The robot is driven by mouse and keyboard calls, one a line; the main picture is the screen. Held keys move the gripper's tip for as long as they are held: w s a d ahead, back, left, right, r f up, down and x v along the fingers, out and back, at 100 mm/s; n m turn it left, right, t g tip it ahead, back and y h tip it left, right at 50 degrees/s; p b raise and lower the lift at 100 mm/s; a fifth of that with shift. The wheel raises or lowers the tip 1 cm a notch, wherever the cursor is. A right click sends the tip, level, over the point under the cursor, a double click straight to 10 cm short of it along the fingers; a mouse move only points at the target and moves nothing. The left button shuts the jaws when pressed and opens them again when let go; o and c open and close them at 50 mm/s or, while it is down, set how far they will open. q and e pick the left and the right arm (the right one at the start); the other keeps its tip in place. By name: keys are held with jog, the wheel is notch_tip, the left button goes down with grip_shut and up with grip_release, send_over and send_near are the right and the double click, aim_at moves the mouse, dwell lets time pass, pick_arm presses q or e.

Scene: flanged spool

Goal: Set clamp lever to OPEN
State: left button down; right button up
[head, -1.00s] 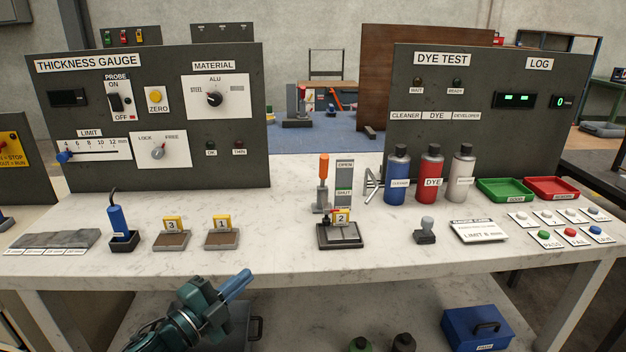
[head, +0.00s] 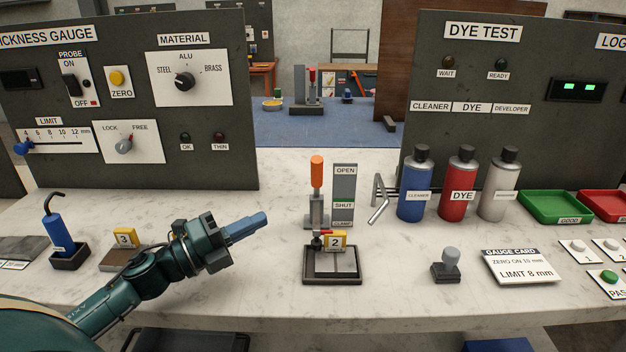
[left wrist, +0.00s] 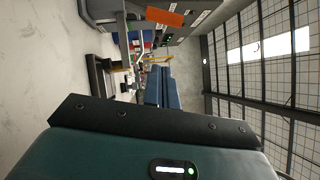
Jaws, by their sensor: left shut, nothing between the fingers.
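The clamp lever has an orange handle (head: 317,172) that stands upright on a grey post at the middle of the bench. Beside it is a grey sign (head: 344,188) with OPEN at the top, a green SHUT mark below and CLAMP at its foot. A dark clamp base (head: 333,278) with a yellow 2 tag (head: 336,241) sits in front. My left gripper (head: 262,219) is shut and empty, left of the clamp and apart from it. In the left wrist view its blue fingers (left wrist: 163,88) are together, and the orange handle (left wrist: 165,17) shows near the top. My right gripper is not in view.
Blue (head: 414,190), red (head: 459,190) and grey (head: 499,190) bottles stand right of the clamp, beside a bent metal bracket (head: 379,207). A stamp (head: 447,267) and gauge card (head: 518,266) lie front right. The 3-tagged block (head: 124,254) is left, partly behind my arm.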

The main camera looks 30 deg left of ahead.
pick_arm(q)
jog(key=shift+s, duration=0.15)
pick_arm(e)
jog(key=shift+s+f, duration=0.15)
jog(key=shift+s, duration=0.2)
pick_arm(q)
jog(key=w+a+p+x, duration=0.1)
jog(key=a+p+x, duration=0.1)
jog(key=x, duration=1.1)
jog(key=shift+w+a+r, duration=0.15)
jog(key=shift+a+r, duration=0.1)
jog(key=shift+r, duration=0.05)
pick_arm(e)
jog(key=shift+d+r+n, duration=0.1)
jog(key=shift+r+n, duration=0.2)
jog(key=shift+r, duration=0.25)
